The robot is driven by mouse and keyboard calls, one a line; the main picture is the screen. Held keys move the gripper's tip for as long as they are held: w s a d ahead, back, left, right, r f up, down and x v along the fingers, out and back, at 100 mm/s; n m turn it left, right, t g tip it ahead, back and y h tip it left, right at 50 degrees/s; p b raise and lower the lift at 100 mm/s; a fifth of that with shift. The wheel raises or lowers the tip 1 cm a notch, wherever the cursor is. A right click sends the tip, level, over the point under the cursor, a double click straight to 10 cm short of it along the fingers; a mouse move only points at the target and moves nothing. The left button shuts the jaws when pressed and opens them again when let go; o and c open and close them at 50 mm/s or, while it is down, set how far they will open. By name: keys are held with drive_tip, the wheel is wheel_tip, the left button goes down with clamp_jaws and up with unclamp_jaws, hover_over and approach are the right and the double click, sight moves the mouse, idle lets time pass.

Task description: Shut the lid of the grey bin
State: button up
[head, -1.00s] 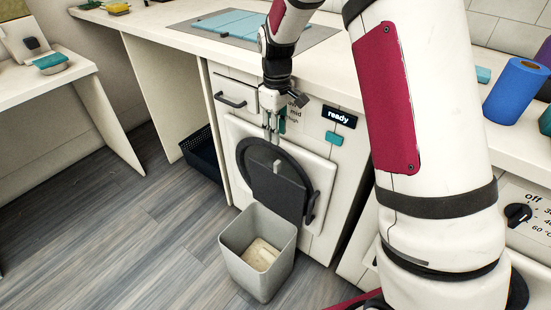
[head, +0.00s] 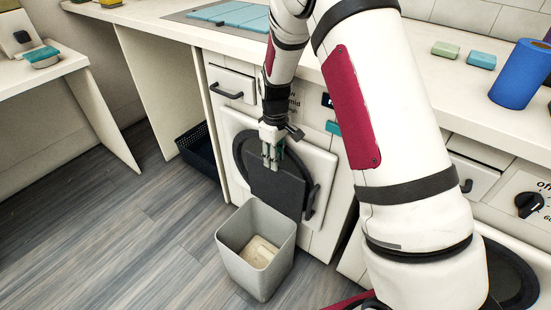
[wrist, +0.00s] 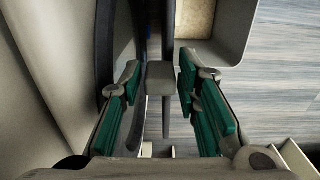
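The grey bin (head: 235,262) stands on the floor in front of a white appliance. Its dark grey lid (head: 280,191) is open and stands upright at the bin's back edge, close to the round appliance door. My gripper (head: 272,163) points down at the lid's top edge and hides the lid's tab in the head view. In the wrist view, my gripper (wrist: 162,98) is open, with teal pads apart on either side of the lid's grey tab (wrist: 160,77). The lid (wrist: 168,30) shows nearly edge-on. Contact with the pads cannot be told. The bin (wrist: 238,25) is at upper right.
The white appliance (head: 318,170) with its round dark door ring and handle is close behind the lid. A dark basket (head: 198,150) sits under the counter to the left. The counter (head: 170,42) overhangs above. The wooden floor (head: 130,230) left of the bin is clear.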

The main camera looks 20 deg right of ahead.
clamp_jaws()
drive_tip(key=shift+s+a, duration=0.1)
drive_tip(key=shift+a, duration=0.05)
